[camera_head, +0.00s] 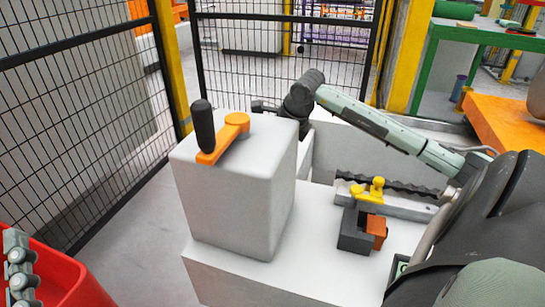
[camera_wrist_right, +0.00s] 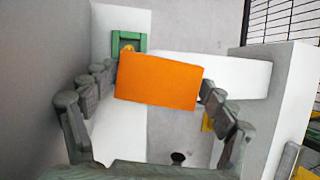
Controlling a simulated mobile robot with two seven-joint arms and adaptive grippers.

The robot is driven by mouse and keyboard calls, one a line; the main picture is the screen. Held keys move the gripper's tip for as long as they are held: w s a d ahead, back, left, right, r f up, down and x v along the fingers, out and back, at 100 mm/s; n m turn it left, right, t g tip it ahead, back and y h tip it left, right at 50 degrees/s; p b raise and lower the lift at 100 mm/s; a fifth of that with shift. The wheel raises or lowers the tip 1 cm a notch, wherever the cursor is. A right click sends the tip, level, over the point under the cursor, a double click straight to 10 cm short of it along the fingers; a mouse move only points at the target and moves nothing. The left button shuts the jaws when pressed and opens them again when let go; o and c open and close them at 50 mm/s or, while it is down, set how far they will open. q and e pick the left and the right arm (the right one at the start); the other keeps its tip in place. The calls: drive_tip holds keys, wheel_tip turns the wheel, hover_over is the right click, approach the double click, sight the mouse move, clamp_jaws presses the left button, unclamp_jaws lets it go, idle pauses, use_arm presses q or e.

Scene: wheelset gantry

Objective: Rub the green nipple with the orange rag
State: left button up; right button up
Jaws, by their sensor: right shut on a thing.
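The orange rag (camera_wrist_right: 158,82) shows in the right wrist view as a flat orange rectangle between the fingers of my right gripper (camera_wrist_right: 157,88), which is shut on it. Beyond its upper left corner is a square green fitting (camera_wrist_right: 117,36) with a small yellow-orange round centre, which looks like the green nipple. The rag overlaps its lower edge in the picture; I cannot tell whether they touch. In the head view my right arm reaches behind the tall grey box (camera_head: 230,205), which hides the gripper, rag and fitting.
An orange lever with a black handle (camera_head: 204,127) sits on the grey box. A yellow fitting (camera_head: 368,192), a dark block (camera_head: 354,230) and an orange block (camera_head: 377,230) stand on the white base. A red bin (camera_head: 70,280) is at lower left; black mesh fencing (camera_head: 80,120) stands behind.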

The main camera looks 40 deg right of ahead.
drive_tip(key=s+a, duration=0.1)
drive_tip(key=a, duration=0.1)
drive_tip(key=a+f+y, duration=0.1)
drive_tip(key=a, duration=0.1)
drive_tip(key=s+a+f+g+y, duration=0.1)
drive_tip(key=a, duration=0.1)
drive_tip(key=shift+s+a+n, duration=0.25)
drive_tip(key=shift+s+n, duration=0.1)
drive_tip(key=shift+n, duration=0.05)
drive_tip(key=shift+w+d, duration=0.15)
drive_tip(key=shift+d, duration=0.15)
drive_tip(key=shift+w+d+b, duration=0.2)
drive_tip(key=shift+w+d, duration=0.15)
drive_tip(key=shift+d, duration=0.25)
drive_tip(key=shift+w+d+b, duration=0.2)
drive_tip(key=shift+w+d, duration=0.1)
drive_tip(key=shift+d, duration=0.25)
drive_tip(key=shift+w+d+r, duration=0.3)
drive_tip(key=shift+w+d, duration=0.15)
drive_tip(key=shift+d, duration=0.25)
drive_tip(key=shift+w+d+r, duration=0.3)
drive_tip(key=shift+w+d, duration=0.1)
drive_tip(key=shift+d, duration=0.3)
drive_tip(key=shift+w+d, duration=0.1)
drive_tip(key=shift+d, duration=0.25)
drive_tip(key=shift+d+r, duration=0.1)
drive_tip(key=shift+r, duration=0.05)
drive_tip(key=shift+r+p, duration=1.8)
drive_tip(key=shift+r, duration=1.15)
drive_tip(key=shift+w, duration=0.1)
